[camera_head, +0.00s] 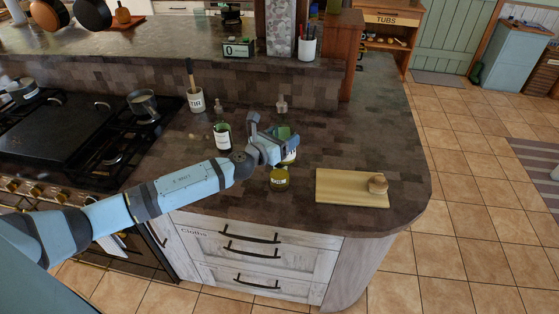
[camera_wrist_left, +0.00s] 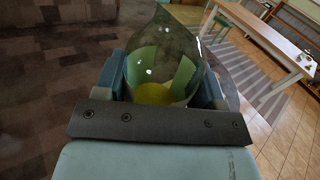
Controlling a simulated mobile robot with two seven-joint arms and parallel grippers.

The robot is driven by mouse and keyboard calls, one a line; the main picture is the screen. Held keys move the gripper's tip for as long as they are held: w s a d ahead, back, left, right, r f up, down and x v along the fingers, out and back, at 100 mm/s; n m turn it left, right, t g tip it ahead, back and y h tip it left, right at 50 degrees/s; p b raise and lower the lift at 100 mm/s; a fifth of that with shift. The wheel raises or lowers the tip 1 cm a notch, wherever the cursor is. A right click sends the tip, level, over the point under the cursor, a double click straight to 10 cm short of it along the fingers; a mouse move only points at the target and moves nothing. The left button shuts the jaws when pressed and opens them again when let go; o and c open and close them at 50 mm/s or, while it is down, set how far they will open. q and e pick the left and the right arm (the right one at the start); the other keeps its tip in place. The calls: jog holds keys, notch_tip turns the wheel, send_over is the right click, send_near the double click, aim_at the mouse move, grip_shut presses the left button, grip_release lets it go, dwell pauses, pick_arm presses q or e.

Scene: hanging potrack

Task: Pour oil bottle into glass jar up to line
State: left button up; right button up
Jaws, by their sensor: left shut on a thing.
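My left gripper (camera_head: 283,139) is shut on a clear, green-tinted glass bottle (camera_head: 282,104) near the front of the dark counter. The bottle looks roughly upright in the head view. In the left wrist view, the bottle (camera_wrist_left: 160,48) stands between the fingers (camera_wrist_left: 158,88), with yellow oil (camera_wrist_left: 154,94) low in it. A small glass jar (camera_head: 279,180) with a label and yellow-green contents stands just in front of and below the gripper. The jar's line is too small to make out. My right gripper is not in view.
A dark bottle with a white label (camera_head: 222,138) and a utensil crock (camera_head: 196,100) stand to the left. The stove (camera_head: 75,130) holds a small pot (camera_head: 142,103). A wooden board (camera_head: 345,188) with a small brown object (camera_head: 378,183) lies to the right. The counter behind the board is clear.

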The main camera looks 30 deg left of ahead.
aim_at(280, 127)
pick_arm(q)
jog(key=shift+a, duration=0.1)
jog(key=shift+w+a+f+m+b, duration=0.2)
jog(key=shift+a+m+b, duration=0.15)
jog(key=shift+a+m, duration=0.3)
jog(key=shift+r, duration=0.1)
notch_tip(280, 127, up, 2)
jog(key=shift+r+p, duration=0.1)
jog(key=shift+p, duration=0.7)
jog(key=shift+r, duration=0.45)
